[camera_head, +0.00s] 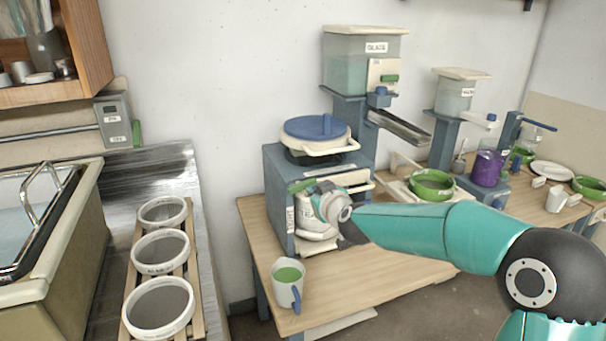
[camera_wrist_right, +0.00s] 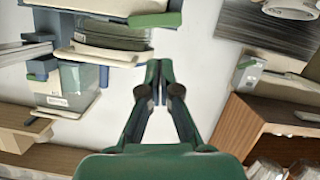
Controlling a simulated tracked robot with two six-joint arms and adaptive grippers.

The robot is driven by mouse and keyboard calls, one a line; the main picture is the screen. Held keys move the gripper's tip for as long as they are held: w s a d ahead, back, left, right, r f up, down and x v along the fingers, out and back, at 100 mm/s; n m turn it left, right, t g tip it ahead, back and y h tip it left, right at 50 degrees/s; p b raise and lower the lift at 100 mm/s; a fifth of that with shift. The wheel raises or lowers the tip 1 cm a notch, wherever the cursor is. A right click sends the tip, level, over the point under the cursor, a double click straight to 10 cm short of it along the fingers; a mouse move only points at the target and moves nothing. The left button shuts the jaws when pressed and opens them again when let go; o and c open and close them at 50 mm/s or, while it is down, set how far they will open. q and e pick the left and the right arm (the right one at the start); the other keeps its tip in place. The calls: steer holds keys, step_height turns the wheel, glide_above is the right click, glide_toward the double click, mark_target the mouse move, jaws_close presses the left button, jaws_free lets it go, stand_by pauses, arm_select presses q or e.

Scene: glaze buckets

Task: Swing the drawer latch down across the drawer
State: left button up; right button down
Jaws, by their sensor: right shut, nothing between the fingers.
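The blue-grey cabinet (camera_head: 278,205) stands on the wooden table, with its drawer front partly hidden behind my right gripper. A green bar that looks like the drawer latch (camera_head: 301,186) sits high on the cabinet front, roughly level. In the right wrist view a green bar (camera_wrist_right: 155,19) shows just beyond my fingertips, with a visible gap. My right gripper (camera_head: 318,200) is in front of the cabinet; its fingertips are unclear in the head view. In the right wrist view its fingers (camera_wrist_right: 158,66) are together and empty. My left gripper is not in view.
A pot with a blue lid (camera_head: 315,127) stands on the cabinet. A white cup of green glaze (camera_head: 288,280) stands at the table's front left. A green bowl (camera_head: 432,185) and a glaze tank (camera_head: 352,72) stand behind my right arm. Several sieves (camera_head: 160,252) are at left.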

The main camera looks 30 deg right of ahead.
step_height(320, 180, up, 4)
steer(key=d, duration=0.1)
steer(key=p, duration=0.2)
glide_above(309, 179)
steer(key=s+a, duration=0.2)
steer(key=shift+s+a+f+t+h, duration=0.1)
steer(key=shift+f+t+h, duration=0.05)
steer(key=shift+f, duration=0.4)
steer(key=shift+s+f+t+h, duration=0.1)
steer(key=shift+f+t+h, duration=0.05)
steer(key=shift+f, duration=0.4)
arm_select(q)
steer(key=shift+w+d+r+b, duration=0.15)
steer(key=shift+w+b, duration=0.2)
steer(key=shift+b, duration=0.65)
arm_select(e)
steer(key=shift+d+f, duration=0.25)
steer(key=shift+f, duration=0.8)
steer(key=shift+d+f, duration=0.25)
steer(key=shift+f, duration=0.75)
